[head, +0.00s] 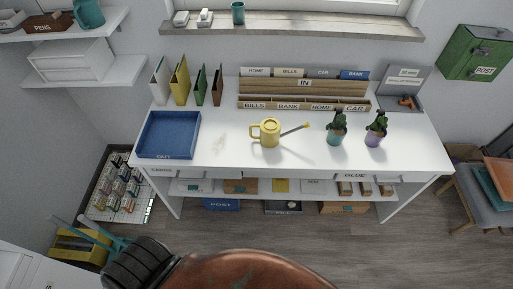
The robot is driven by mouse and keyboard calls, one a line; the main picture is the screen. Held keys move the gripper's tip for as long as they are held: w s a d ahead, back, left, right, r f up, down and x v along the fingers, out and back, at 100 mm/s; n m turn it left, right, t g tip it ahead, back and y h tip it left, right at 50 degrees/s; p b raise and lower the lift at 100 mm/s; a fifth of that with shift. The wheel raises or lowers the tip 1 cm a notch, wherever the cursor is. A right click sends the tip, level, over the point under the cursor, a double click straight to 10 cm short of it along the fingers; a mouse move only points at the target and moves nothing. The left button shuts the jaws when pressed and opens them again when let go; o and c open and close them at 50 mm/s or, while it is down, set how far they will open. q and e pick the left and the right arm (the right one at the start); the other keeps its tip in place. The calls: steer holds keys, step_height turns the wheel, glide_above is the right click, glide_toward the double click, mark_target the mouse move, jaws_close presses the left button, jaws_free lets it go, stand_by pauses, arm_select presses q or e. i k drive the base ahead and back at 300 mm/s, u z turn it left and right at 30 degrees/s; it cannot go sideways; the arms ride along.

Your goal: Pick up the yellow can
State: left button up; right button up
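The yellow can (269,132) is a watering can standing upright on the white desk (240,165), near the middle of its top. Its handle is on the left and its long, thin dark spout points up to the right, ending in a yellow tip. Nothing touches the can, and it is fully visible. Neither of my grippers shows in the head view.
A blue tray (168,134) lies left of the can. A wooden sorter (303,88) stands behind. The desk's front strip is mostly clear.

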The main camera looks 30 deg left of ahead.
mark_target(270, 127)
steer(key=z, duration=0.05)
steer(key=k, duration=0.7)
steer(key=u, duration=0.7)
steer(key=i, duration=0.5)
steer(key=u, duration=0.1)
